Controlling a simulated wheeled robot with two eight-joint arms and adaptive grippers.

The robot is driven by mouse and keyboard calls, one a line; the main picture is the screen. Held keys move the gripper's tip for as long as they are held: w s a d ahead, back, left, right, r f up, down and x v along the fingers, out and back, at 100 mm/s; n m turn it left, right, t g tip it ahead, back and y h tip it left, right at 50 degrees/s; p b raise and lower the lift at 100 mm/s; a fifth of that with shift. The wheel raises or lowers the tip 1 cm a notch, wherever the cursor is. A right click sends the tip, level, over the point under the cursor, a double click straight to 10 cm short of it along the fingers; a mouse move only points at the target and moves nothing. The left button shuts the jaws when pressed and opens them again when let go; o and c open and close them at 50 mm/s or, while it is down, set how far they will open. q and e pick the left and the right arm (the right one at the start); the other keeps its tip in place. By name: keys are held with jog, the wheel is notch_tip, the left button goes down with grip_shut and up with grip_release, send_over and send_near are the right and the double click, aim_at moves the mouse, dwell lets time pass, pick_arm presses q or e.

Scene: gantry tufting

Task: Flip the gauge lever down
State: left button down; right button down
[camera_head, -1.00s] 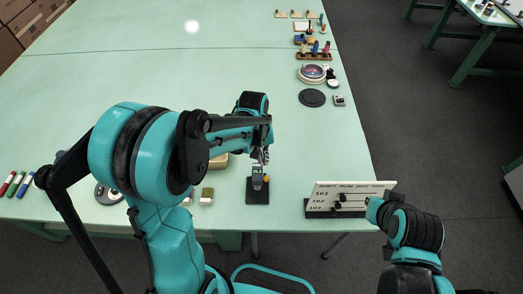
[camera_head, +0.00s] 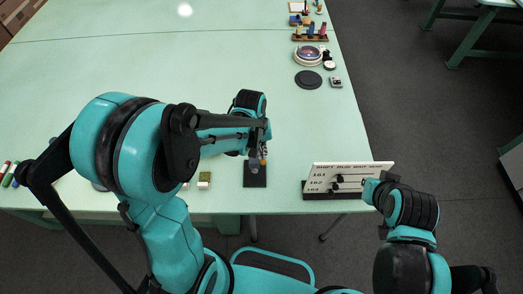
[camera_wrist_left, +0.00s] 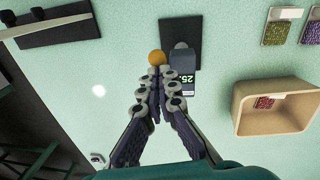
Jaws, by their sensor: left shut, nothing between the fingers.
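The gauge stands on a dark base plate (camera_head: 255,181) near the table's front edge. In the left wrist view its grey body shows a display reading 25 (camera_wrist_left: 186,84), and an orange ball (camera_wrist_left: 156,58) at the lever's end lies beside the body. The ball also shows in the head view (camera_head: 263,162). My left gripper (camera_wrist_left: 159,75) is shut and empty, its fingertips just at the ball; I cannot tell whether they touch. In the head view the left gripper (camera_head: 258,153) hides most of the gauge body. My right gripper (camera_head: 374,188) is by the sign board, its fingers unclear.
A white lettered board (camera_head: 350,171) with dark knobs stands right of the gauge. In the left wrist view an open tan box (camera_wrist_left: 276,128) lies right of the gauge. A black disc (camera_head: 308,79) and several small items line the table's right edge. The table's middle is clear.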

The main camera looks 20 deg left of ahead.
pick_arm(q)
jog(key=shift+s+d+f, duration=0.1)
jog(key=shift+s, duration=0.05)
dwell(0.4)
jog(key=shift+w+a+r, duration=0.15)
jog(key=shift+w, duration=0.25)
jog(key=shift+w+a+r, duration=0.1)
jog(key=shift+w, duration=0.25)
jog(key=shift+r, duration=0.1)
jog(key=s+r+p, duration=0.5)
jog(key=s+r, duration=0.2)
jog(key=r, duration=0.3)
jog(key=shift+s+d+r, duration=0.2)
jog(key=shift+s+r, duration=0.05)
jog(key=shift+s, duration=0.1)
